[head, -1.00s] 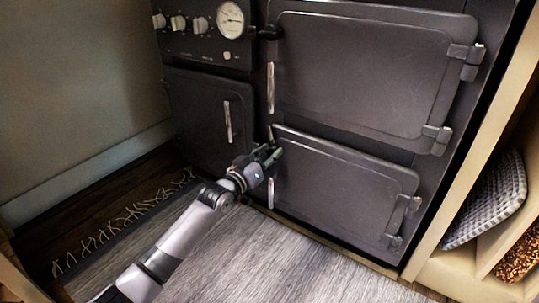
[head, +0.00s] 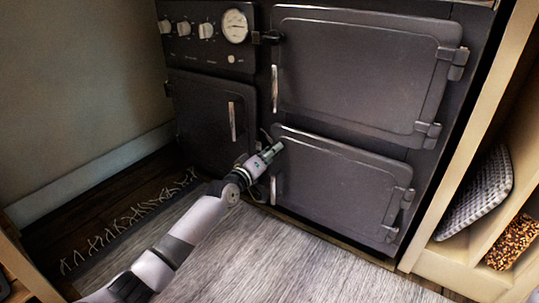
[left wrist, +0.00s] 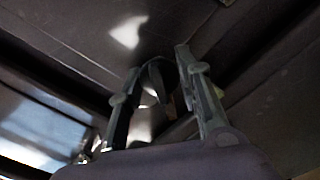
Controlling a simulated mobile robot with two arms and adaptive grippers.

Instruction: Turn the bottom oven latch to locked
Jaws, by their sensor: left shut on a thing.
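The bottom oven door (head: 335,185) is dark, shut, and has a vertical metal handle (head: 273,189) at its left edge. My left gripper (head: 274,150) is at the door's upper left corner, just above the handle, shut on the bottom oven latch. The gripper mostly hides the latch in the head view. In the left wrist view a dark curved piece, seemingly the latch (left wrist: 157,82), shows between the two fingers of the left gripper (left wrist: 157,62). The latch's exact angle cannot be told. My right gripper is not in view.
The larger upper oven door (head: 355,70) is shut, with a dark latch (head: 268,37) at its upper left. A smaller door (head: 205,115) stands left of the gripper. Knobs and a gauge (head: 235,26) sit above it. A grey rug (head: 270,260) covers the floor; shelves (head: 470,215) stand at right.

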